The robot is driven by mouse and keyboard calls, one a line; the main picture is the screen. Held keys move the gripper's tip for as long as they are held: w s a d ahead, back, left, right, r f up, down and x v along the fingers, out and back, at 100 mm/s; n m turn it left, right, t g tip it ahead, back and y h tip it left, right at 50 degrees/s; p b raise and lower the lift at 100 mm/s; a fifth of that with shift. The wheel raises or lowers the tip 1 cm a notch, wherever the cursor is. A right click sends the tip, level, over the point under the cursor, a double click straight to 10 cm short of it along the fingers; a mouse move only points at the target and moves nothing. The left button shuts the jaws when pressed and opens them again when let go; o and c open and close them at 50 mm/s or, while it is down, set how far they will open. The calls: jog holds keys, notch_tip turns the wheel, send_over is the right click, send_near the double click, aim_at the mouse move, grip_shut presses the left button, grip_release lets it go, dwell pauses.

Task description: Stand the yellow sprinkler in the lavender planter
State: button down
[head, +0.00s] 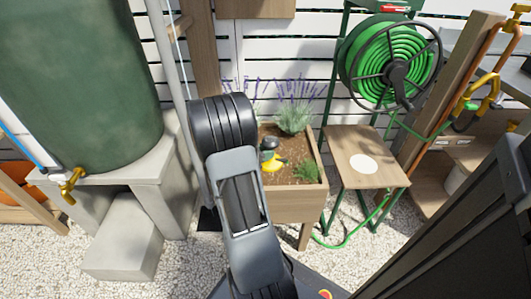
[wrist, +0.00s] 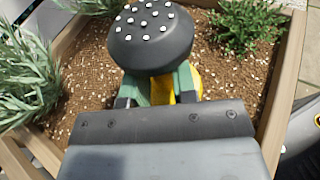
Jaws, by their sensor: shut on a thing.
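My gripper (wrist: 158,97) is shut on the sprinkler's body. In the head view my arm hides the gripper and the left part of the planter, whose rim shows in the wrist view (wrist: 283,85).
Lavender (head: 294,108) grows at the planter's back and a small green plant (head: 306,170) at its right front. A wooden side table (head: 352,146) and green hose reel (head: 392,64) stand to the right. A green water tank (head: 75,85) stands left. Bare soil (wrist: 75,85) surrounds the sprinkler.

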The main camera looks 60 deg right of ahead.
jog(key=c, duration=0.9)
grip_release()
jog(key=shift+f, duration=0.1)
jog(key=shift+r, duration=0.3)
jog(key=p+v, duration=0.4)
jog(key=v, duration=0.8)
jog(key=s+a+r+m+t+y, duration=0.1)
jog(key=a+r+m+t+y, duration=0.1)
jog(key=a, duration=0.6)
jog(key=s+a+r+m+t+y, duration=0.1)
jog(key=a+r+m+t+y, duration=0.1)
jog(key=a+m+y, duration=0.5)
jog(key=s+a+r+m+t+y, duration=0.1)
jog(key=a+m+t+y, duration=0.3)
jog(key=a, duration=0.7)
jog(key=shift+s+a+r+t+y, duration=0.1)
jog(key=shift+r+t+y, duration=0.1)
jog(key=shift+r, duration=0.15)
jog(key=shift+s+r+t+y, duration=0.1)
jog(key=shift+r+y, duration=0.1)
jog(key=shift+r, duration=0.2)
jog(key=shift+r, duration=0.15)
